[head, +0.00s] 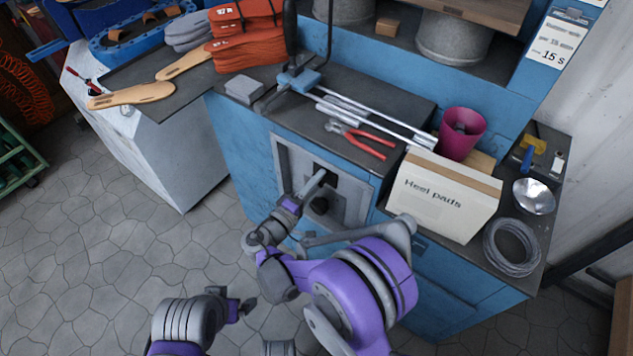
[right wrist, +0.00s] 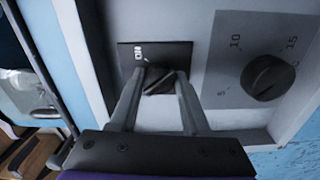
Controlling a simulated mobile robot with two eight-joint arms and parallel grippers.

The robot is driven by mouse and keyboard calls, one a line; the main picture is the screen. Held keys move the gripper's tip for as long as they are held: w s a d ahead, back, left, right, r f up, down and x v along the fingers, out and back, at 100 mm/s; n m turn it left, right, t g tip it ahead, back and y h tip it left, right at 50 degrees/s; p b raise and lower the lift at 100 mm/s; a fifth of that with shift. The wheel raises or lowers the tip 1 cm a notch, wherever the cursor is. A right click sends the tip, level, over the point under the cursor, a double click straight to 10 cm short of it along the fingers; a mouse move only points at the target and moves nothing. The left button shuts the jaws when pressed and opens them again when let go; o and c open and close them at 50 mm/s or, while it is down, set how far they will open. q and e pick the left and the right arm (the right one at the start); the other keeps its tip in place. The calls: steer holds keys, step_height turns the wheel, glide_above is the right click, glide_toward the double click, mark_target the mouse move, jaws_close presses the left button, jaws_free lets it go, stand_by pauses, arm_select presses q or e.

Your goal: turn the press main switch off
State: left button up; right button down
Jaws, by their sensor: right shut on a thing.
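The press main switch (right wrist: 160,80) is a black rotary knob on a black plate marked ON, seen in the right wrist view. The fingers of my right gripper (right wrist: 158,88) are shut on the knob, one on each side. The knob sits at a slant, its upper end toward the ON side. In the head view my right gripper (head: 318,180) reaches the grey panel (head: 290,165) on the blue press front and mostly hides the switch. My left gripper (head: 243,305) is low at the front, away from the press; its jaw gap is unclear.
A timer dial (right wrist: 268,77) with numbers is right beside the switch. Insoles (head: 130,96) lie at left.

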steer(key=shift+n, duration=0.5)
steer(key=shift+c, duration=2.1)
jaws_free()
steer(key=shift+d, duration=0.1)
